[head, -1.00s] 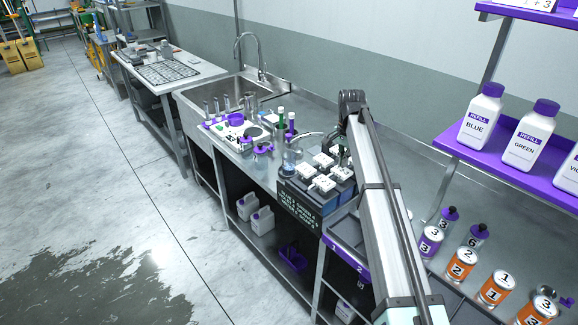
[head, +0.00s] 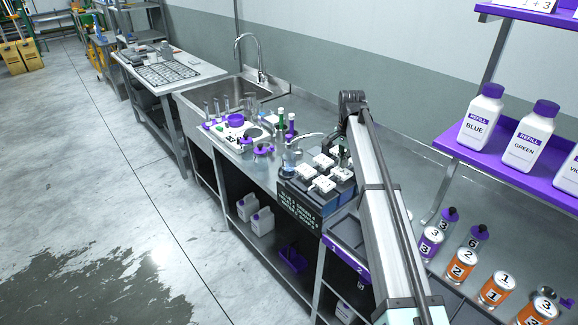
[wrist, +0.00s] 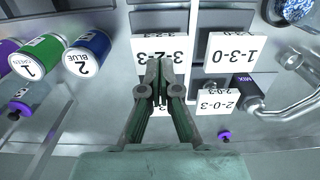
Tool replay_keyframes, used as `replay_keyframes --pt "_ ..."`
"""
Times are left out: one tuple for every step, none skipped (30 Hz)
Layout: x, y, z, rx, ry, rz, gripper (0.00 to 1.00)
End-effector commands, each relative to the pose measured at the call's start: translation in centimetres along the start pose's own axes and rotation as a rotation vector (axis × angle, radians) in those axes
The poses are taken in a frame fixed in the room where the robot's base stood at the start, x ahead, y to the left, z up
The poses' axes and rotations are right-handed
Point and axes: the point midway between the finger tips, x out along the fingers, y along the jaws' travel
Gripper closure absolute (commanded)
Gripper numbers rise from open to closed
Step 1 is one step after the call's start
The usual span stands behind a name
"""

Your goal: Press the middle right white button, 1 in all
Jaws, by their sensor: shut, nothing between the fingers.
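A dark dispenser block (head: 306,195) stands on the steel counter in the head view, with several white square tops in rows, one of them a white square (head: 323,160) in the middle. In the wrist view the white squares carry upside-down numbers: 3-2-3 (wrist: 146,46), 1-3-0 (wrist: 229,50) and 2-0-3 (wrist: 219,104). My gripper (wrist: 160,65) is shut and empty, its fingertips in front of the 3-2-3 square and covering part of it. I cannot tell whether they touch it.
In the wrist view a green can (wrist: 39,57) and a blue can (wrist: 86,52) stand left, and a metal spout (wrist: 285,108) right. In the head view labelled cans (head: 460,264) stand at lower right under a purple shelf (head: 505,168). A sink (head: 235,98) lies behind.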

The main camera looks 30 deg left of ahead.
Motion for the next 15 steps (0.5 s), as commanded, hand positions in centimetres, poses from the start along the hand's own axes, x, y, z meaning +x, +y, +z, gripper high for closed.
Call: replay_keyframes --pt "0.00 0.00 0.00 0.000 0.000 0.000 1.00" --pt "0.00 0.00 0.00 0.000 0.000 0.000 1.00" --pt "0.00 0.00 0.00 0.000 0.000 0.000 1.00" --pt "0.00 0.00 0.00 0.000 0.000 0.000 1.00" --pt "0.00 0.00 0.00 0.000 0.000 0.000 1.00" --pt "0.01 0.00 0.00 0.000 0.000 0.000 1.00" --pt "0.02 0.00 0.00 0.000 0.000 0.000 1.00" --pt "0.04 0.00 0.00 0.000 0.000 0.000 1.00" --pt "0.09 0.00 0.00 0.000 0.000 0.000 1.00" --pt "0.14 0.00 0.01 0.000 0.000 0.000 1.00" --pt "0.21 0.01 0.01 0.000 0.000 0.000 1.00" --pt "0.32 0.01 0.01 0.000 0.000 0.000 1.00" --pt "0.41 0.01 0.01 0.000 0.000 0.000 1.00" --pt "0.51 0.02 0.01 0.000 0.000 0.000 1.00" --pt "0.66 0.02 0.01 0.000 0.000 0.000 1.00"
